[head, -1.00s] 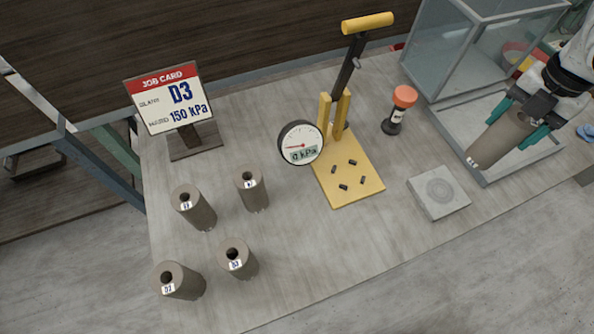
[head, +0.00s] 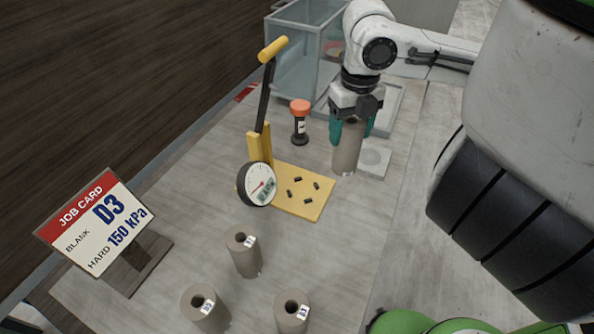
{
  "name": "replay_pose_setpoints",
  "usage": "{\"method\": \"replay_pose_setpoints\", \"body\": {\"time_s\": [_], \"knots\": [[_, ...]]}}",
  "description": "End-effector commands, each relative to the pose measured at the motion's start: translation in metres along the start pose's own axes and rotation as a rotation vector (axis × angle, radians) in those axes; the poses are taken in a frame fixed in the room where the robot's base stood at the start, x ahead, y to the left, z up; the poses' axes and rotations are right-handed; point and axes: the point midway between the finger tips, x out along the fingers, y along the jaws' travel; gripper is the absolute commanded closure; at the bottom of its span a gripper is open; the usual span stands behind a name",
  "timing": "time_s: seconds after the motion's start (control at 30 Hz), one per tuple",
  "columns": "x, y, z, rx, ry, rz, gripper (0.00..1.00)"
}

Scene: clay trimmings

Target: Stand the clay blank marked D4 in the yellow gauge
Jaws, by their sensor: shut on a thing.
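My gripper (head: 352,134) is shut on a grey-brown clay blank (head: 345,158), a hollow-looking cylinder held upright between teal fingers. No mark on it is readable here. It is to the right of the yellow gauge (head: 318,207), in front of a grey slab. I cannot tell whether its bottom touches the table. The gauge has a flat plate with several dark pegs, a post, a lever with a yellow handle (head: 272,49) and a round dial (head: 257,185). The plate bears no blank. Other labelled blanks stand at the front: one (head: 245,261), another (head: 207,317) and a third (head: 290,319).
The job card (head: 98,222) reads D3, 150 kPa. An orange-topped black tool (head: 299,128) stands behind the plate. The grey slab (head: 374,160) is beside the held blank. A glass case (head: 290,60) is at the back. Table between plate and front blanks is clear.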

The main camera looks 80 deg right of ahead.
Motion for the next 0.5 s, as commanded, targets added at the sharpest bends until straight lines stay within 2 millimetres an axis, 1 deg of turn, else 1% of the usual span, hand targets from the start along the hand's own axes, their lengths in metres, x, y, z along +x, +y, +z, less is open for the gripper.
{"method": "replay_pose_setpoints", "body": {"time_s": [0.03, 0.2, 0.33, 0.5], "knots": [[0.001, 0.011, 0.006, -0.004, 0.000, 0.002, 0.99], [0.017, 0.042, 0.024, -0.004, 0.000, 0.001, 0.99], [0.041, 0.058, 0.033, 0.000, 0.001, 0.001, 0.99], [0.061, 0.072, 0.042, 0.001, -0.001, 0.001, 0.99]]}}
